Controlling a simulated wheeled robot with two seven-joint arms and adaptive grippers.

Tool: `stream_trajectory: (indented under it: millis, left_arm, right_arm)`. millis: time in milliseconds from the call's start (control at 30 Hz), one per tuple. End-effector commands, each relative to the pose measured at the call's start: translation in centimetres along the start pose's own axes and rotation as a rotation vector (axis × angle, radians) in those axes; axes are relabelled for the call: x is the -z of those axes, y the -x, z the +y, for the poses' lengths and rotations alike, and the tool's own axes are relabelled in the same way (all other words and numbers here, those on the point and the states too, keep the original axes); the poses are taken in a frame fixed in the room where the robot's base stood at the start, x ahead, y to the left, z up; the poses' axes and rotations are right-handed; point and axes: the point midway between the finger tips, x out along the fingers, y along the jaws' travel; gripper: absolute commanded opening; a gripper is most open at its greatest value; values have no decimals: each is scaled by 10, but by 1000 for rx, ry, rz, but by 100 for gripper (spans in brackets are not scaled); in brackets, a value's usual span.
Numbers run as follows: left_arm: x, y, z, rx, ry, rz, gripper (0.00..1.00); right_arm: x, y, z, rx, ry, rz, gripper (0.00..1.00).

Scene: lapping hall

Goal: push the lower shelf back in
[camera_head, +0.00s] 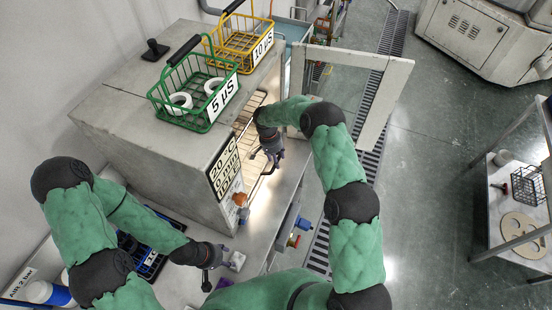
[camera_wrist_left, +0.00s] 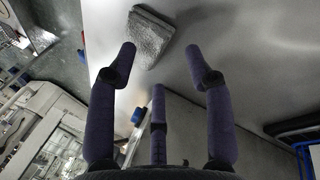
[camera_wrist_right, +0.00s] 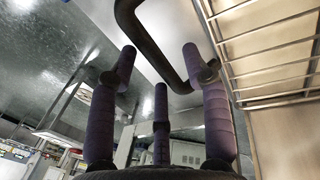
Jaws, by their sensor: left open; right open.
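The grey oven (camera_head: 150,115) stands open in the head view, its lit chamber facing right. Wire shelves show in the opening; the lower shelf (camera_head: 253,165) is partly covered by my right gripper (camera_head: 270,158), which is open and empty at the opening. In the right wrist view, a wire shelf (camera_wrist_right: 270,50) runs along the upper right, beside the open fingers (camera_wrist_right: 160,75). A bent black handle (camera_wrist_right: 143,30) lies ahead of these fingers; I cannot tell what it belongs to. My left gripper (camera_head: 210,275) is open and empty above the bench, near a silvery block (camera_wrist_left: 150,38).
The glazed oven door (camera_head: 345,85) stands open beyond my right arm. A green basket (camera_head: 200,95) with white rings and a yellow basket (camera_head: 240,42) sit on the oven. Orange and blue knobs (camera_head: 240,205) are at its front corner.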

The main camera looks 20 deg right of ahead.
Motion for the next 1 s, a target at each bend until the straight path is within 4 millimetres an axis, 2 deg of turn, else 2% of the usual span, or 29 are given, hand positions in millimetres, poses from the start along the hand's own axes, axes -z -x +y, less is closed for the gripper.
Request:
stream_trajectory:
  millis: [267,700,1000]
  left_arm:
    - [0,0,0,0,0,0,52]
    - [0,0,0,0,0,0,52]
    - [0,0,0,0,0,0,52]
  right_arm:
    - [0,5,0,1,0,1,49]
    - [0,65,0,1,1,1,49]
    - [0,75,0,0,0,0,49]
